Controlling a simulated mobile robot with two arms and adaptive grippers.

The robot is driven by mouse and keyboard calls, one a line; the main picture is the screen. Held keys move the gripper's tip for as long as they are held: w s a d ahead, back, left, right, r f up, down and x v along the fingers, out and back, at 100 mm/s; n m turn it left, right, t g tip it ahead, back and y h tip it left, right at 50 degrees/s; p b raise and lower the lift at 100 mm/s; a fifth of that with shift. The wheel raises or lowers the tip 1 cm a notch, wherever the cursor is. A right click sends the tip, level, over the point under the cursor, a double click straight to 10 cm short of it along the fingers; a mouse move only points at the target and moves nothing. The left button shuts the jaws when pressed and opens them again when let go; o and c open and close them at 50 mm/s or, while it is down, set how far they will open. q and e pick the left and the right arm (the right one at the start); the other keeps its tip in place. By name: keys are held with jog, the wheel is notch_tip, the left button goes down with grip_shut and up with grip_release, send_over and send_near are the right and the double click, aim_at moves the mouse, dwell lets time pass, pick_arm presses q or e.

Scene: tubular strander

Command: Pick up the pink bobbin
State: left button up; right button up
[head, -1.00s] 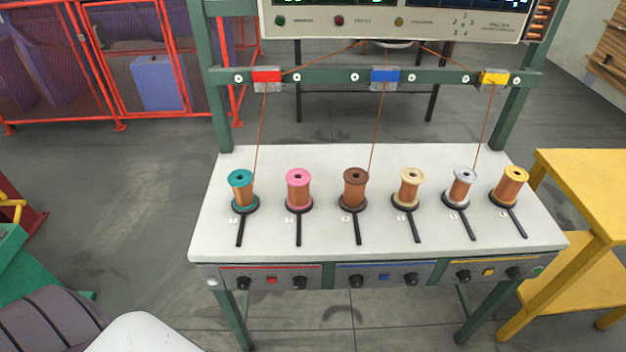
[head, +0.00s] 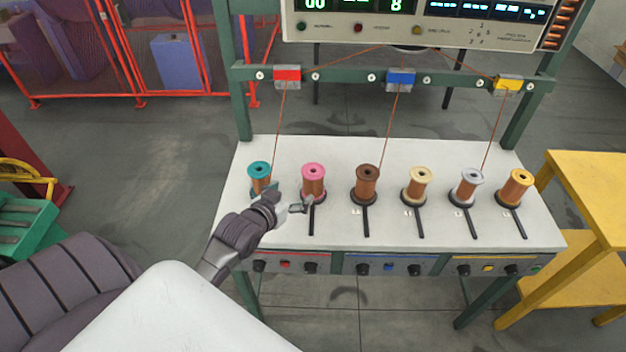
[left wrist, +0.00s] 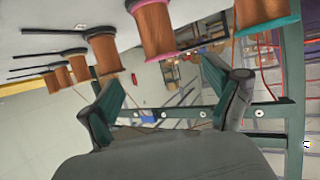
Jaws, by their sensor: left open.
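The pink bobbin (head: 313,180) stands upright on the white table, wound with copper wire, second from the left in the row. In the left wrist view the pink bobbin (left wrist: 155,28) shows upside down, beyond and above the gap between the fingers. My left gripper (head: 292,200) is open and empty, in front of and slightly left of the pink bobbin in the head view. Its two fingers (left wrist: 163,88) are spread apart in the left wrist view. I cannot tell whether a finger touches the bobbin. My right gripper is not in view.
A teal bobbin (head: 259,174) stands close on the left, partly covered by my gripper. A brown bobbin (head: 366,184) and several others stand to the right. Wires run up to a green crossbar. Dark levers stick out in front of the holders. The white table (head: 400,150) is otherwise clear.

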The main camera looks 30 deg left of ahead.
aim_at(313, 176)
pick_arm(q)
jog(key=p+x, duration=0.1)
jog(key=x, duration=1.2)
jog(key=shift+r, duration=0.15)
jog(key=shift+c, duration=0.6)
grip_shut()
jog(key=shift+w+r, duration=0.1)
jog(key=shift+r, duration=0.1)
